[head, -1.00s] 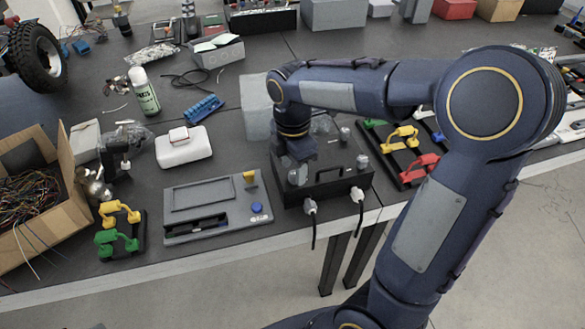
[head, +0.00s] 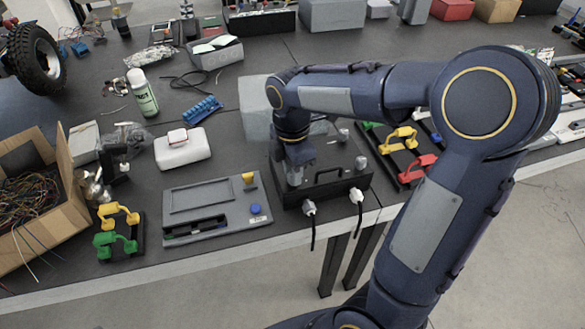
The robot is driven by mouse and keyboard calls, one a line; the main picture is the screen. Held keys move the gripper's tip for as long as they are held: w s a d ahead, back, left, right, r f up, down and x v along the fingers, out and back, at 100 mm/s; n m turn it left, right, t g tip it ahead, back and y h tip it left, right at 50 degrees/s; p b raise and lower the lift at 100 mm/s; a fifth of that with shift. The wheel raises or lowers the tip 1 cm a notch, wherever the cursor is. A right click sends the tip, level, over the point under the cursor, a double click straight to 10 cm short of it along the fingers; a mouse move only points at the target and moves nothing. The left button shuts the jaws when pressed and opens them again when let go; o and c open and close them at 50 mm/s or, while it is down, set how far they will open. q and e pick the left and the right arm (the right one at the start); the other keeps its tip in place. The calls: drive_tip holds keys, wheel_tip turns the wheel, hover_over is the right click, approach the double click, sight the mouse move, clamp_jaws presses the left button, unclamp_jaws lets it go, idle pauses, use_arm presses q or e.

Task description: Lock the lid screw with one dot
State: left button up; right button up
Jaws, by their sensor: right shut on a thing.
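The black box with a handle on its lid (head: 325,190) sits near the table's front edge. Silver lid screws show at its right side (head: 361,163) and at its back (head: 343,136). My right gripper (head: 295,172) points down over the front left part of the lid. It is shut on a silver lid screw (head: 295,179) there, mostly covered by the fingers. The dots on the screws are too small to make out. My right arm hides part of the box's back. My left gripper is not in view.
Two cables with plugs (head: 309,208) hang from the box's front. A grey panel device (head: 215,208) lies to its left. Coloured clamps (head: 400,140) stand to the right, and a grey block (head: 256,105) stands behind.

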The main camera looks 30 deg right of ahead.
drive_tip(key=m+p, duration=0.1)
drive_tip(key=m, duration=0.3)
drive_tip(key=shift+r, duration=0.1)
drive_tip(key=m+p, duration=0.1)
drive_tip(key=m, duration=0.3)
drive_tip(key=shift+m, duration=0.3)
drive_tip(key=m+p, duration=0.1)
drive_tip(key=m, duration=0.3)
drive_tip(key=shift+m, duration=0.3)
drive_tip(key=shift+m+p, duration=0.45)
drive_tip(key=shift+m, duration=1.85)
drive_tip(key=o, duration=1)
